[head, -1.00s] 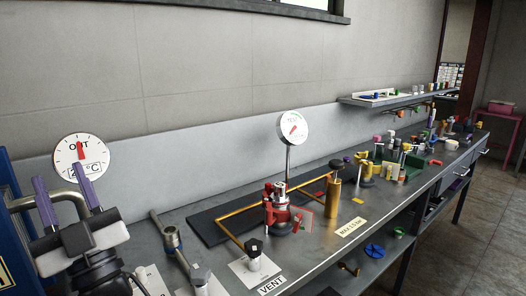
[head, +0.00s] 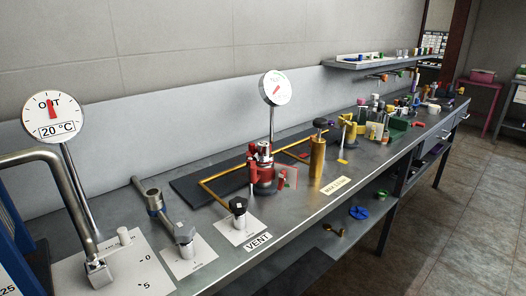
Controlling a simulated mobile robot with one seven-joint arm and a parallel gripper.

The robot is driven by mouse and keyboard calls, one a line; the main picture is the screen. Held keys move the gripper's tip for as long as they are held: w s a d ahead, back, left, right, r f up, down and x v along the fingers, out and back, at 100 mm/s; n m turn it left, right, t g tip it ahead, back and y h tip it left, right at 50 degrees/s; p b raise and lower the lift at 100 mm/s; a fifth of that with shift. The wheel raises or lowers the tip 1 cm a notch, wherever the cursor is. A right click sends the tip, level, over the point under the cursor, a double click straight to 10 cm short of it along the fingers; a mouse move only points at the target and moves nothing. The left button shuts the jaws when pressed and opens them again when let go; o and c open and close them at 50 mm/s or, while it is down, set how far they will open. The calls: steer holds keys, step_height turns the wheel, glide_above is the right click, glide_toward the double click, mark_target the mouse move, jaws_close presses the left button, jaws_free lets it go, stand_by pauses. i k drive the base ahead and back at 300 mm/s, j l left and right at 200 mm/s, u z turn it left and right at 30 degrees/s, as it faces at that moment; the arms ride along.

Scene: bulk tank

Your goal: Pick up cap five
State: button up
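I cannot pick out cap five for certain in the head view. Several small coloured pieces, some of which may be caps, stand at the far part of the bench (head: 225,269), too small to read any number. A white plate (head: 75,272) at the lower left carries the marks 0 and 5, a short white peg (head: 124,237) and the end of a bent metal pipe (head: 85,225). My gripper is not in view.
A red valve (head: 263,172), a brass cylinder (head: 317,158), a black-knobbed valve (head: 238,207) and a grey-handled fitting (head: 178,229) stand on the bench. Two dials (head: 53,118) (head: 275,88) rise on posts. A shelf (head: 375,63) hangs behind. The floor (head: 440,225) at right is clear.

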mark_target(263, 155)
steer(key=i+l+u, duration=0.1)
steer(key=l+u, duration=0.35)
steer(key=l, duration=0.4)
steer(key=l+u, duration=0.45)
steer(key=l, duration=0.45)
steer(key=i, duration=1)
